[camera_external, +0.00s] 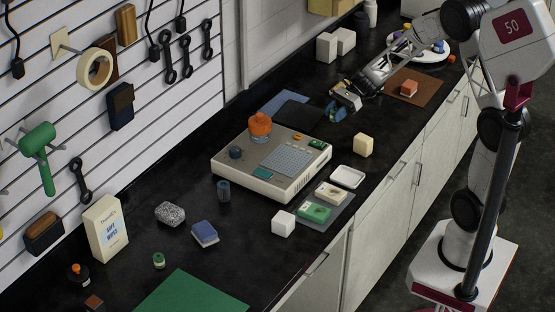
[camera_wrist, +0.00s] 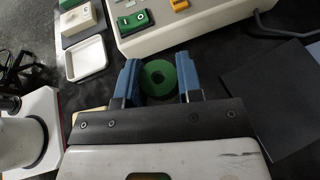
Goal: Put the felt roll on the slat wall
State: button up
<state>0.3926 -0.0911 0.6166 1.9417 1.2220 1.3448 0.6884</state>
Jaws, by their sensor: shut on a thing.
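In the external view my gripper (camera_external: 338,108) is low over the far part of the black bench, and the roll is hard to make out there. The slat wall (camera_external: 165,120) is white with dark grooves and stands along the left side. It is far to the left of my gripper.
The wall carries a tape roll (camera_external: 95,69), a green mallet (camera_external: 38,150), wrenches and other hung items. A beige device (camera_external: 262,187) with an orange knob stands between my gripper and the wall's near part. A soft wipes box (camera_external: 106,228) stands by the wall.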

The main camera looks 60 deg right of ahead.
send_over(331, 142)
jog(key=shift+f, duration=2.6)
jog(key=shift+f, duration=0.1)
jog(key=shift+f, duration=1.8)
jog(key=shift+f, duration=0.1)
jog(key=o, duration=0.9)
jog(key=shift+d, duration=0.1)
jog(key=shift+v, duration=6)
